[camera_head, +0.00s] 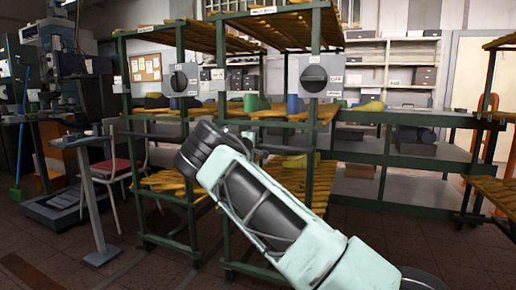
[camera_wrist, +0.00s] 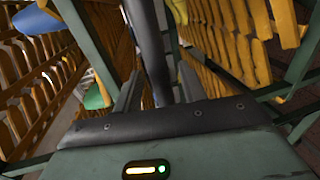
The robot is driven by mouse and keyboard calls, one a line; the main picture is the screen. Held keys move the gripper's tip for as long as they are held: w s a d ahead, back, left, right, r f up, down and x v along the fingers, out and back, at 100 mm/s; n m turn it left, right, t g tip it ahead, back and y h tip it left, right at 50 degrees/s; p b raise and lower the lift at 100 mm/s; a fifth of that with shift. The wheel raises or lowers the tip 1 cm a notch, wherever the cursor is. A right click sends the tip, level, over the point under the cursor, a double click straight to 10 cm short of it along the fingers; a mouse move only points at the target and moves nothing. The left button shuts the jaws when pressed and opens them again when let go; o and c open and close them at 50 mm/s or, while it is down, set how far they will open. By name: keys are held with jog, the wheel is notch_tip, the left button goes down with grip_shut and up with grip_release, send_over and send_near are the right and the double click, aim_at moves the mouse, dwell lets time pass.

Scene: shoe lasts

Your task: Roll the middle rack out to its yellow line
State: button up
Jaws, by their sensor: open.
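The rack that looks like the middle one (camera_head: 313,135) is a green frame with slatted wooden shelves holding coloured lasts. Its front post carries a grey plate with a round black knob (camera_head: 314,78). My arm crosses in front of its lower part, and my gripper is hidden there in the head view. In the wrist view my gripper (camera_wrist: 158,90) is open, with a dark upright bar (camera_wrist: 148,40) between its fingers. Whether the bar touches a finger, I cannot tell. Wooden slats show on both sides. I see no yellow line in either view.
Another green rack (camera_head: 185,130) with a similar knob stands close on the left. Part of a slatted rack (camera_head: 492,190) shows at the right edge. A grey stand (camera_head: 92,190), a chair and machines are at the left. Open brown floor (camera_head: 375,235) lies at the front right.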

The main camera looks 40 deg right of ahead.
jog(key=shift+x, duration=0.85)
